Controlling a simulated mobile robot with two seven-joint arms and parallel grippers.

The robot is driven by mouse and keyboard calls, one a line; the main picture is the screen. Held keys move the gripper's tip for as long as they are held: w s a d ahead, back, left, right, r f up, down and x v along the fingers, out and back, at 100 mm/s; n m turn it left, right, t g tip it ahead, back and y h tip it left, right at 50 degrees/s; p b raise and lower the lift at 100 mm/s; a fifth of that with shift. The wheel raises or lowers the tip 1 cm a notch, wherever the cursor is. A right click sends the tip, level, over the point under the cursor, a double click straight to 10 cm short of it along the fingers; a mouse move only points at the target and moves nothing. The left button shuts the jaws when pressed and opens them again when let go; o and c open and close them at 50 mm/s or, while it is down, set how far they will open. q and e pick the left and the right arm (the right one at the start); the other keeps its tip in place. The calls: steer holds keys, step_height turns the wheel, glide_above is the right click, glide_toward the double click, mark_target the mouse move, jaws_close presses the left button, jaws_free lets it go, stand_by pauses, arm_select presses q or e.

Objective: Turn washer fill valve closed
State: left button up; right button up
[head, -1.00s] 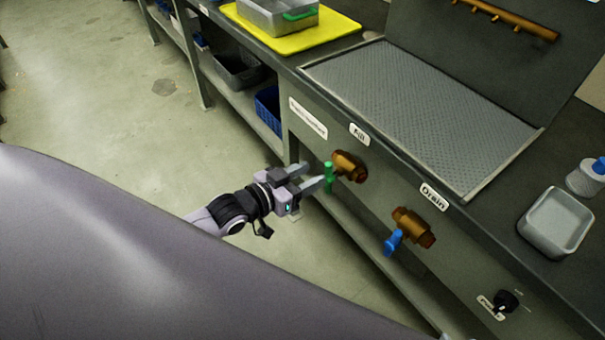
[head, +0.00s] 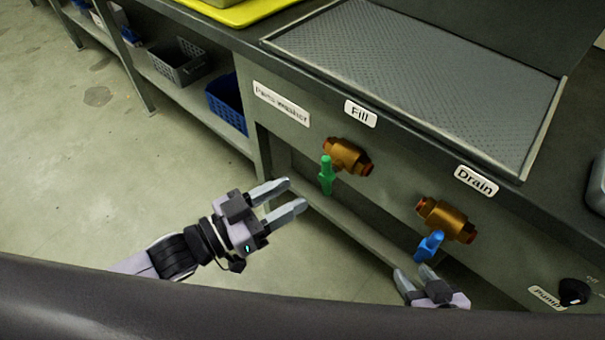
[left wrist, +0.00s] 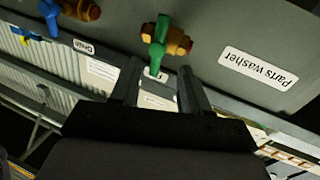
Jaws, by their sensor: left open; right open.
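The fill valve is a brass body (head: 347,157) under the "Fill" label, with a green handle (head: 327,175) that hangs roughly downward in the head view. My left gripper (head: 291,196) is open and empty, a little to the lower left of the green handle and apart from it. The green handle also shows in the left wrist view (left wrist: 158,42), beyond the open fingers (left wrist: 160,85). My right gripper (head: 414,280) is at the lower edge of the head view, open, below the blue handle.
The drain valve (head: 446,219) with its blue handle (head: 429,245) sits to the right on the same panel. A black pump knob (head: 574,291) is at the far right. A shelf with a grey basket (head: 176,62) and blue basket (head: 226,103) is at the left.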

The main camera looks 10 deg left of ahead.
mark_target(329, 174)
arm_select(q)
steer(key=x, duration=0.7)
steer(key=shift+b, duration=0.3)
steer(key=shift+d, duration=0.1)
jaws_close()
